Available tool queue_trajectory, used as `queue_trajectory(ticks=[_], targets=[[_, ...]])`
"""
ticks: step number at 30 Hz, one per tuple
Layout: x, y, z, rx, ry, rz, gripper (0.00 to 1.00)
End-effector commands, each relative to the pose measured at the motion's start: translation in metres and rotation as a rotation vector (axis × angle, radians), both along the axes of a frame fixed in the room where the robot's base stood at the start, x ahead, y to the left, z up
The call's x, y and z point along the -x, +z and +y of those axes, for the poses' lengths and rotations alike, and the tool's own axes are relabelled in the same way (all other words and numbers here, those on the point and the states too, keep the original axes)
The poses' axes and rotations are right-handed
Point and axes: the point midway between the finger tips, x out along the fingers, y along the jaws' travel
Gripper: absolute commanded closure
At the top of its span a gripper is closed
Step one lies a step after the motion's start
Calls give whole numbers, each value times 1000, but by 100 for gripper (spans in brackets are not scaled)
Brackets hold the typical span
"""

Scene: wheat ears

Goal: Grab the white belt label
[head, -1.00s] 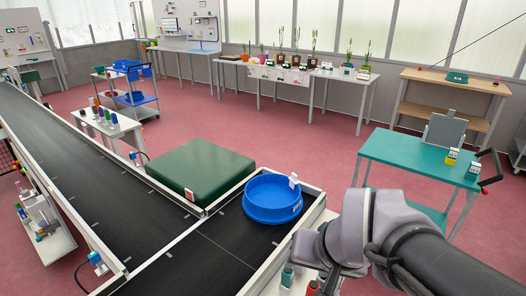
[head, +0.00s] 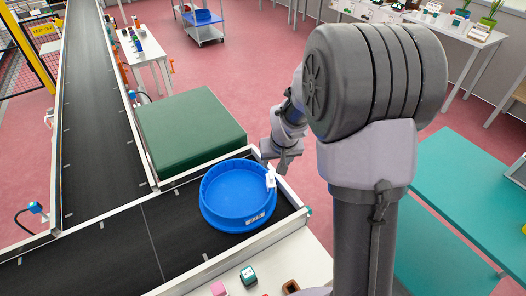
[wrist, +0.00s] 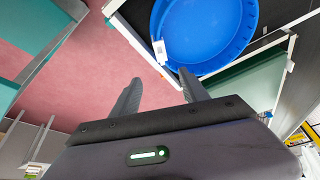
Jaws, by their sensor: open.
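A small white label (head: 270,178) stands upright at the right rim of a round blue tub (head: 222,222) on the black conveyor belt. I cannot tell whether it is fixed to the tub or the belt's side rail. In the wrist view the white label (wrist: 160,50) shows just beyond my open fingers, in front of the blue tub (wrist: 205,48). My gripper (head: 283,160) is above and beside the belt edge, near the label and not touching it. The wrist view shows my gripper (wrist: 162,82) with its fingers apart and nothing between them.
A dark green block (head: 190,130) stands behind the tub. A pale rail (head: 280,225) edges the belt. A white table (head: 290,265) with small items is in front. A teal table (head: 470,180) stands right.

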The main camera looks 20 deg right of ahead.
Motion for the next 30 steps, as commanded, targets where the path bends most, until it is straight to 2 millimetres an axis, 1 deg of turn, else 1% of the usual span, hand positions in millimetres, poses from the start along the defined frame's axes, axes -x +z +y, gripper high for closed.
queue_trajectory(ticks=[2, 9, 12, 15, 20, 24, 26, 27, 30], targets=[[-4, -12, -1, 2, 2, 2, 47], [-29, -80, -6, 0, 1, 4, 47], [-39, -102, -8, 1, 1, 2, 47], [-44, -113, -9, 1, 1, 2, 47], [-50, -126, -11, 1, 1, 1, 47], [-61, -153, -15, 1, 1, 1, 47], [-65, -162, -16, 1, 1, 1, 47], [-67, -165, -16, 1, 1, 1, 47], [-67, -163, -16, 2, 1, 0, 47]])
